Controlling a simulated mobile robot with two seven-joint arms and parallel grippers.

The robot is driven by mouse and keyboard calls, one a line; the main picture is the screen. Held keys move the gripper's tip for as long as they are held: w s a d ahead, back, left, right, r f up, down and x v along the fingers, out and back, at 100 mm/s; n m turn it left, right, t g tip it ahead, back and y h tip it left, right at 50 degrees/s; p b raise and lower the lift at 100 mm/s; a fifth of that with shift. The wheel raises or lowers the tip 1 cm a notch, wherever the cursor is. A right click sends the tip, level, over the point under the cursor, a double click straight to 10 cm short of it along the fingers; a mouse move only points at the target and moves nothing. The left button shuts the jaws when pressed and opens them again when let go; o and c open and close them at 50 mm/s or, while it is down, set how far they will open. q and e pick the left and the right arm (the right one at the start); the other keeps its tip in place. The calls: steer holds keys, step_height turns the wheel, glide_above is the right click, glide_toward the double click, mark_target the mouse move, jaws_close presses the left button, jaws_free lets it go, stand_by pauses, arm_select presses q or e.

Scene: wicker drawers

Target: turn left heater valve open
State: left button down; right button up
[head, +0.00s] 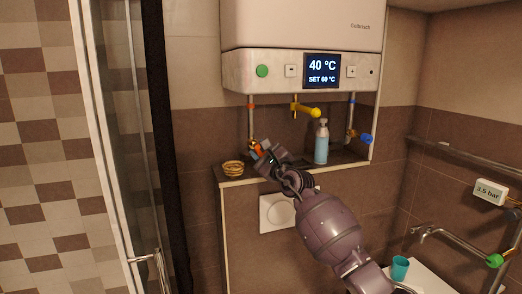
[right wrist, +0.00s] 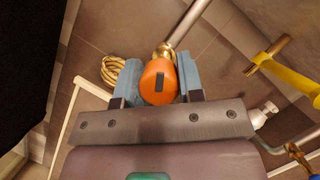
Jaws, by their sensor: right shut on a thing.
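The left heater valve has an orange handle (head: 259,149) on the left pipe under the heater. In the right wrist view the orange handle (right wrist: 158,88) sits between the two blue-grey fingers, with a brass fitting behind it. My right gripper (head: 264,155) reaches up from the lower right and is shut on this handle, partly hiding it in the head view. The white heater (head: 300,30) hangs above, its display reading 40 °C and SET 60 °C. My left gripper is not in view.
A yellow valve (head: 308,111) and a blue valve (head: 365,138) are on the other pipes. A soap bottle (head: 321,145) and a woven coil (head: 233,168) stand on the ledge. A glass door (head: 120,130) is at left. A teal cup (head: 399,268) is at lower right.

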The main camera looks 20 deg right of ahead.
steer(key=n, duration=0.2)
steer(key=n+g, duration=0.1)
steer(key=n, duration=0.1)
steer(key=shift+n+g+y, duration=0.3)
steer(key=shift+y, duration=0.1)
steer(key=n+g, duration=0.1)
steer(key=n, duration=0.1)
steer(key=shift+n, duration=0.4)
steer(key=n+g+b, duration=0.1)
steer(key=n, duration=0.2)
steer(key=shift+f, duration=0.15)
steer(key=shift+n+g+h+b, duration=0.3)
steer(key=shift+n+g+b, duration=0.35)
steer(key=shift+n, duration=0.45)
steer(key=o, duration=0.9)
steer(key=shift+s, duration=0.1)
